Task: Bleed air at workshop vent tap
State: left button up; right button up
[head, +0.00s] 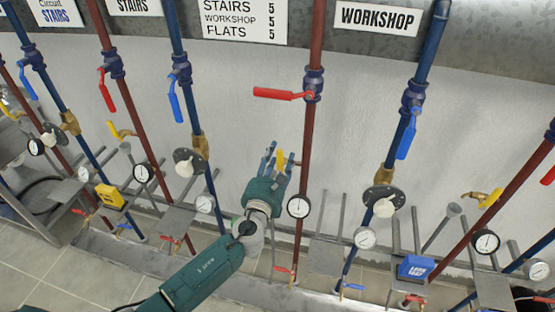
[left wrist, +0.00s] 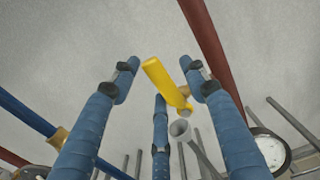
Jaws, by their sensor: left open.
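The yellow handle of a vent tap (head: 281,161) sits beside the red pipe (head: 310,130), to the lower left of the WORKSHOP sign (head: 377,18). In the left wrist view the yellow handle (left wrist: 162,82) stands tilted between the fingers, above a grey open-ended tube (left wrist: 181,130). My left gripper (head: 271,152) is open around the handle, with blue fingers (left wrist: 160,85) spread on both sides. I see no clear contact with the handle. The tap's body is partly hidden by the gripper. My right gripper is not in view.
A horizontal red lever (head: 280,94) is above the gripper. A round gauge (head: 299,205) is close to its right. The grey wall behind is bare.

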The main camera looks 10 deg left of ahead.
pick_arm(q)
jog(key=s, duration=1.2)
jog(key=shift+a, duration=0.25)
jog(key=s+a+f+n+g+y, duration=0.1)
jog(key=s+a+f+n+g, duration=0.3)
jog(key=f, duration=0.8)
jog(key=s+a+f+n+g, duration=0.15)
jog(key=s+f+n, duration=0.4)
jog(key=f, duration=0.65)
jog(key=s+a+f+n+g+y, duration=0.1)
jog(key=s+a+f+n+g, duration=0.3)
jog(key=f, duration=0.9)
jog(key=s+f+n+g, duration=0.2)
jog(key=s+f+n, duration=0.4)
jog(key=s, duration=0.5)
jog(key=s+f+n+g+h, duration=0.1)
jog(key=s+f+n+g, duration=0.2)
jog(key=s+f+n, duration=0.4)
jog(key=s+f+n+g, duration=0.2)
jog(key=s+f+n, duration=0.4)
jog(key=s, duration=1.1)
jog(key=shift+d+f+n+b, duration=0.15)
jog(key=shift+d+n+b, duration=0.25)
jog(key=shift+n, duration=0.45)
